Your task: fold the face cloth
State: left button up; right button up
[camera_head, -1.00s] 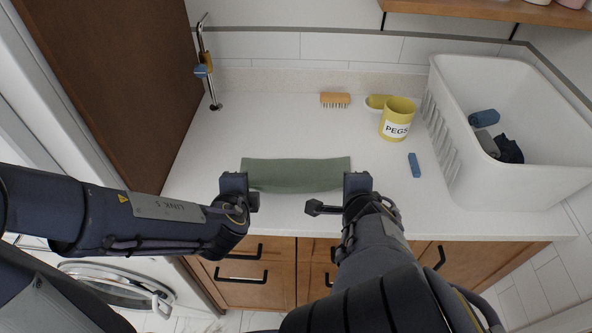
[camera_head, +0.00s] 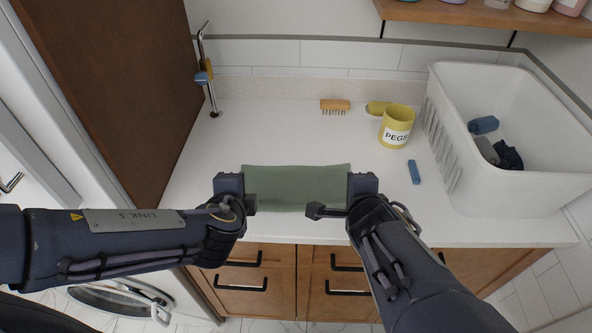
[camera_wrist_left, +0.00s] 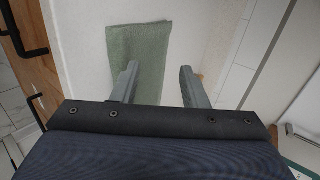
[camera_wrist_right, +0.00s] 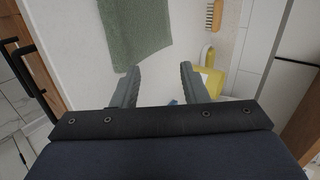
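The face cloth (camera_head: 297,186) is a green rectangle lying on the white counter, its long side running left to right. My left gripper (camera_head: 248,198) is at its left end, low over the counter. In the left wrist view its fingers (camera_wrist_left: 157,82) are apart, with part of the cloth (camera_wrist_left: 140,45) ahead and between them. My right gripper (camera_head: 340,203) is at the cloth's right end near the front corner. In the right wrist view its fingers (camera_wrist_right: 158,82) are apart and empty, and the cloth (camera_wrist_right: 136,32) lies ahead of them.
Behind the cloth are a wooden brush (camera_head: 335,106) and a yellow PEGS pot (camera_head: 396,128). A blue peg-like piece (camera_head: 414,172) lies to the right, before a white basket (camera_head: 530,195) holding dark cloths. A tap-like metal post (camera_head: 208,80) stands at back left. The counter's left side is clear.

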pick_arm(q)
jog(key=s+r, duration=0.4)
jog(key=r, duration=0.1)
jog(key=shift+s+r, duration=0.2)
jog(key=shift+s, duration=0.05)
pick_arm(e)
jog(key=s+r, duration=0.4)
jog(key=r, duration=0.1)
jog(key=shift+s+r, duration=0.2)
jog(key=shift+s, duration=0.05)
